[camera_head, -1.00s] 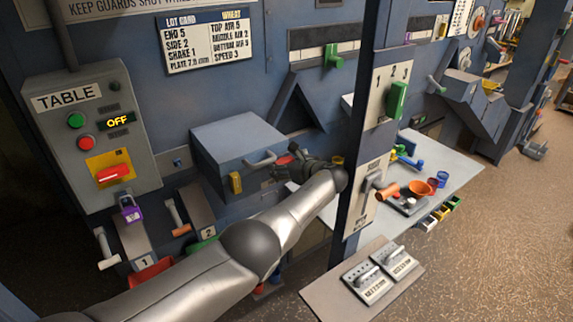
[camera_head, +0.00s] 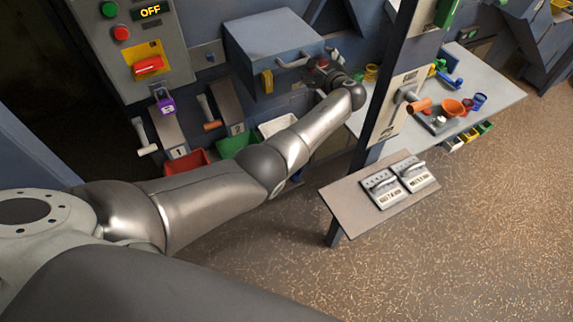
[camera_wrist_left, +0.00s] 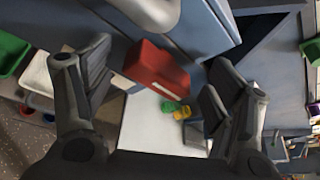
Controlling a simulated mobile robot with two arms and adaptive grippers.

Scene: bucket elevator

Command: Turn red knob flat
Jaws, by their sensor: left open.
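A red block-shaped knob (camera_wrist_left: 157,68) lies between the two fingers of my left gripper (camera_wrist_left: 160,58) in the left wrist view. The fingers are spread, with visible gaps on both sides of it. In the head view my left gripper (camera_head: 325,72) is beside the right side of a blue-grey box, small and partly hidden by my wrist. A bit of red (camera_head: 322,63) shows there. Another red switch knob (camera_head: 148,66), on a yellow plate of the grey control box, is far left of the gripper. My right gripper is not in view.
The blue-grey box (camera_head: 268,45) has a curved handle beside the gripper. A dark post (camera_head: 372,140) stands right of my wrist. A light table (camera_head: 490,105) with cups and tools is behind it. A small shelf (camera_head: 345,200) juts out in front; the floor at right is clear.

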